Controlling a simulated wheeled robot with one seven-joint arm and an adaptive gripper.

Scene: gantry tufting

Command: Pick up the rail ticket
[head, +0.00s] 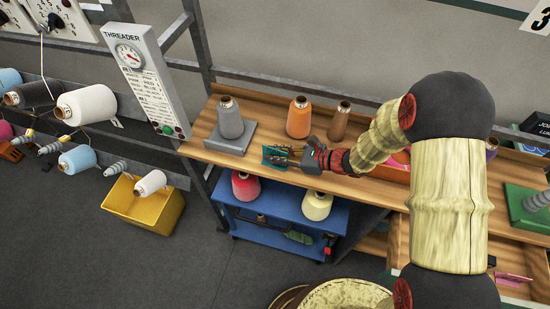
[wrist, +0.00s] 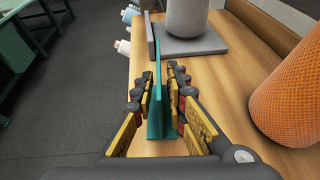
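My gripper (head: 290,155) is low over the wooden bench, left of its middle in the head view. In the wrist view its fingers (wrist: 160,90) stand apart on either side of a thin upright teal plate with a flat foot (wrist: 158,65). A gap shows beside the plate, so the fingers do not look closed on it. The teal piece also shows at the fingertips in the head view (head: 270,154). I cannot read any marking on it.
A grey cone (head: 230,120) on a grey block (head: 216,141) stands just beyond the fingers. An orange cone (head: 299,118) is close on the right, with a brown cone (head: 340,120) beside it. A blue cart (head: 275,230) with cones stands below the bench edge.

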